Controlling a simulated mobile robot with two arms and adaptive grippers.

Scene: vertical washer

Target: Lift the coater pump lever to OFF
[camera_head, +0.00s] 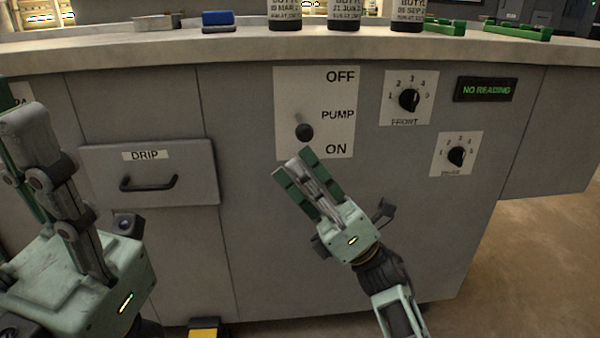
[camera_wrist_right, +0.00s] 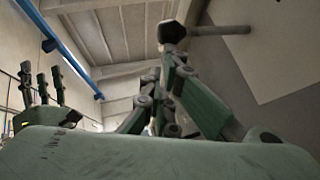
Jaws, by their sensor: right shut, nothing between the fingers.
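The pump lever (camera_head: 304,132) is a short stem with a round black knob on a white plate (camera_head: 340,95) marked OFF at the top, PUMP and ON at the bottom. Its knob sits low, nearer ON. My right gripper (camera_head: 292,166) is shut and empty, its fingertips just below and left of the knob. In the right wrist view the black knob (camera_wrist_right: 171,32) and its grey stem show just beyond the fingers; I cannot tell whether they touch. My left gripper (camera_head: 25,115) is raised at the left, away from the lever; its opening is unclear.
A drawer marked DRIP (camera_head: 150,172) with a black handle is left of the plate. Two dials, the front dial (camera_head: 409,98) and another dial (camera_head: 456,156), are at right, near a NO READING display (camera_head: 486,90). Bottles (camera_head: 343,14) stand on the countertop (camera_head: 230,45) above.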

